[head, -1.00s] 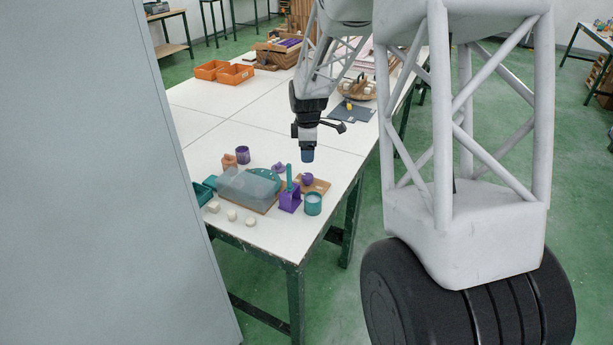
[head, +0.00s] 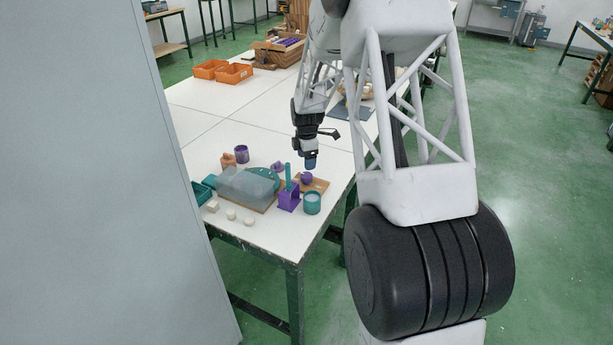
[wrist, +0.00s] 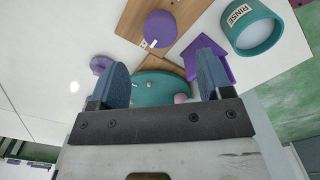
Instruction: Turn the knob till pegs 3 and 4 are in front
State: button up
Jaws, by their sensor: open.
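A round purple knob (head: 307,178) sits on a wooden board (head: 322,186) near the table's right edge. In the wrist view the knob (wrist: 160,29) lies beyond the fingertips and has a small white mark on its lower left edge. A teal disc (head: 264,176) is partly under a grey translucent cover (head: 244,187). In the wrist view the disc (wrist: 150,88) shows between the fingers with a few small dots and a pinkish bump; I cannot read peg numbers. My gripper (head: 310,164) is open and empty, just above and behind the knob; its fingers (wrist: 162,62) are apart from it.
A teal RINSE cup (head: 312,204) and a purple holder (head: 289,201) with an upright teal stick stand close to the knob. A purple cup (head: 242,154), a small purple piece (head: 278,166) and pale blocks (head: 231,214) lie around.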

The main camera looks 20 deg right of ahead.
aim_at(307, 175)
jog(key=shift+f, duration=0.15)
jog(key=shift+f, duration=3.75)
jog(key=shift+c, duration=0.4)
jog(key=c, duration=0.8)
jog(key=shift+c, duration=0.2)
